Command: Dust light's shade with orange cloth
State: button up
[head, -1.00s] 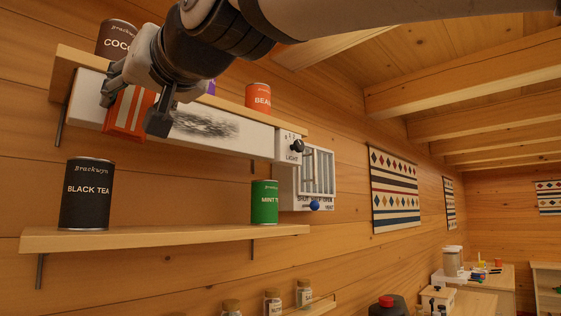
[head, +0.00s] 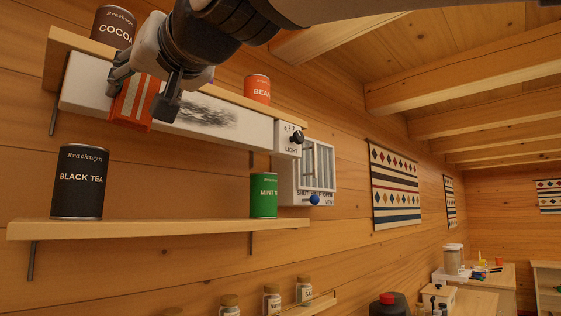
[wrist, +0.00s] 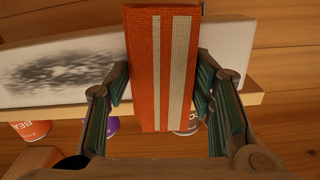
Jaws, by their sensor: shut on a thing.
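The light's shade (head: 85,92) is a long white bar under the upper shelf's front edge, and it also shows in the wrist view (wrist: 222,52). A dark smudge of dust (head: 205,111) lies on the shade to the right of my gripper. My gripper (head: 145,92) is shut on the orange cloth (head: 130,103), which has pale stripes. In the wrist view the cloth (wrist: 143,70) hangs between the fingers and overlaps the shade beside the smudge (wrist: 55,68). I cannot tell whether the cloth touches the shade.
The upper shelf (head: 58,47) holds a cocoa tin (head: 112,27) and an orange beans tin (head: 257,89). A light knob box (head: 287,138) and a vent (head: 316,167) are to the right. Below, a shelf (head: 150,229) holds black tea (head: 79,182) and green mint tea (head: 263,195) tins.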

aim_at(236, 123)
jog(key=shift+w+d+b, duration=0.65)
jog(key=shift+w+b, duration=0.05)
jog(key=shift+w, duration=0.05)
jog(key=shift+w+d+b, duration=1.1)
jog(key=shift+w+b, duration=0.15)
jog(key=shift+w, duration=0.15)
jog(key=shift+w+d+b, duration=1.05)
jog(key=shift+w+b, duration=0.15)
jog(key=shift+w, duration=0.15)
jog(key=shift+w+d+b, duration=0.45)
jog(key=shift+w, duration=0.3)
jog(key=shift+w+d+f+b, duration=0.1)
jog(key=shift+w+d+b, duration=0.25)
jog(key=shift+w+d, duration=0.5)
jog(key=shift+w+d+b, duration=0.35)
jog(key=shift+w+d, duration=0.25)
jog(key=shift+w, duration=0.4)
jog(key=shift+w+d+b, duration=0.3)
jog(key=shift+w+d, duration=1.05)
jog(key=shift+w, duration=0.2)
